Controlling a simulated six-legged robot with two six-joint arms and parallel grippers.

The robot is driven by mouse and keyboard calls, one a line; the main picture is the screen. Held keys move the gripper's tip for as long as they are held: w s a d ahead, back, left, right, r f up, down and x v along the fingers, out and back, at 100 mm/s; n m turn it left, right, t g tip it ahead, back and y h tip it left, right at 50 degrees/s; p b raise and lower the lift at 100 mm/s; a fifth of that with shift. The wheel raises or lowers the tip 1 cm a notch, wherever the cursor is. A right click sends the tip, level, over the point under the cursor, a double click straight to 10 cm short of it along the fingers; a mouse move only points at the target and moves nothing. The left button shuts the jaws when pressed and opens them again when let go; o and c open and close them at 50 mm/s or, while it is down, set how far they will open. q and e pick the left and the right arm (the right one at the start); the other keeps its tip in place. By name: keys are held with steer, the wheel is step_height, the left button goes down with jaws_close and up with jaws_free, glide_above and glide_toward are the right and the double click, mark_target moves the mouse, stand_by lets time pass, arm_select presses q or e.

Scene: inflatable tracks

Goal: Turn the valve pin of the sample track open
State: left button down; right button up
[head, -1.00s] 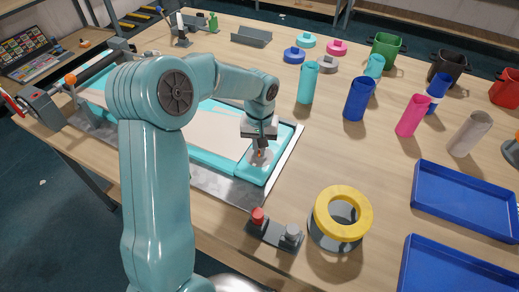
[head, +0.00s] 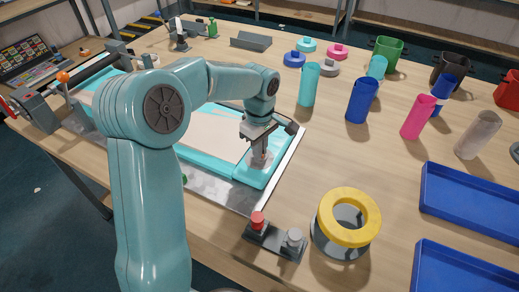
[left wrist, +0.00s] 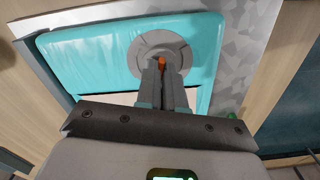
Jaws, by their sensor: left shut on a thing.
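The sample track (head: 203,136) is a teal-edged mat with a beige middle, lying on a grey metal plate. At its near right end is a round grey valve (left wrist: 160,50) with a small orange pin (left wrist: 162,63) in its middle. My left gripper (head: 262,158) points down at the valve. In the left wrist view its fingers (left wrist: 163,68) are close together around the orange pin, shut on it; they hide most of the pin. In the head view the pin is hidden behind the fingers. My right gripper is not in view.
A red and grey button block (head: 274,237) and a yellow ring on a grey base (head: 348,217) stand to the near right. Blue trays (head: 470,203) lie at the right. Several coloured cups (head: 362,100) stand farther back. Bare table lies between the plate and the cups.

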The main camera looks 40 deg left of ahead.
arm_select(q)
steer(key=shift+a+r+n+b, duration=0.1)
steer(key=shift+n+b, duration=0.25)
steer(key=shift+n, duration=1.25)
steer(key=shift+w, duration=0.1)
steer(key=c, duration=1.3)
jaws_free()
steer(key=shift+o, duration=0.2)
step_height(320, 180, up, 16)
steer(key=p, duration=0.2)
steer(key=shift+r, duration=0.15)
